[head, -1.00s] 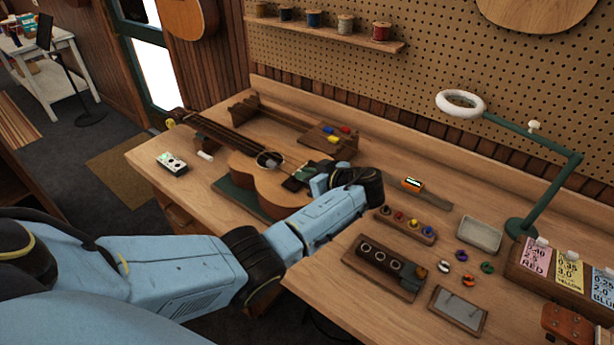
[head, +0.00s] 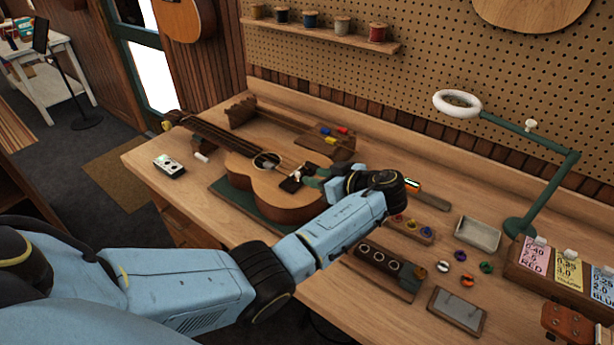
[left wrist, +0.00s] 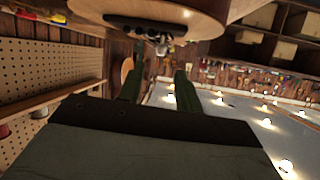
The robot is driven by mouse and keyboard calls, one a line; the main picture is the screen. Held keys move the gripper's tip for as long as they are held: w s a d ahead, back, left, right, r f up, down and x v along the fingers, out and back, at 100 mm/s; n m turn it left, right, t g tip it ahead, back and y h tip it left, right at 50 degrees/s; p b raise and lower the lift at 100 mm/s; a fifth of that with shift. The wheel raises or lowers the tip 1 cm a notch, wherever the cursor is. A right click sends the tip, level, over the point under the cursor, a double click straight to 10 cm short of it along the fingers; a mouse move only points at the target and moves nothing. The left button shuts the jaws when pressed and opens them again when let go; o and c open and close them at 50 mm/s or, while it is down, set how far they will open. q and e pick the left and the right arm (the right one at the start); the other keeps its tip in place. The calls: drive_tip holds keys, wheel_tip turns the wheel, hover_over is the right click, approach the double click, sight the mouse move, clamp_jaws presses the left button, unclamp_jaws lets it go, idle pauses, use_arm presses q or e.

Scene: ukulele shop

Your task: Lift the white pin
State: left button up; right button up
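The ukulele (head: 250,185) lies on the workbench with its dark bridge (head: 289,184) toward my left arm. A small whitish piece, probably the white pin (head: 304,170), shows at the bridge end by my fingertips. In the left wrist view a small pale piece (left wrist: 163,44) stands out from the dark bridge (left wrist: 145,26), beyond the gap between the fingers. My left gripper (head: 312,177) is beside the bridge, its green fingers pointing left. In the left wrist view the fingers (left wrist: 160,75) are apart with nothing clearly between them. My right gripper is not in view.
A green-stemmed lamp (head: 540,165), a pale tray (head: 478,234), a dark holed block (head: 380,268) and several coloured rings are to the right. A green and white device (head: 170,166) and a small white cylinder (head: 202,157) lie left of the ukulele. The pegboard (head: 400,80) rises behind.

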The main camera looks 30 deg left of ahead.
use_arm(q)
drive_tip(key=b+v, duration=0.1)
drive_tip(key=v, duration=0.7)
drive_tip(key=shift+a, duration=0.1)
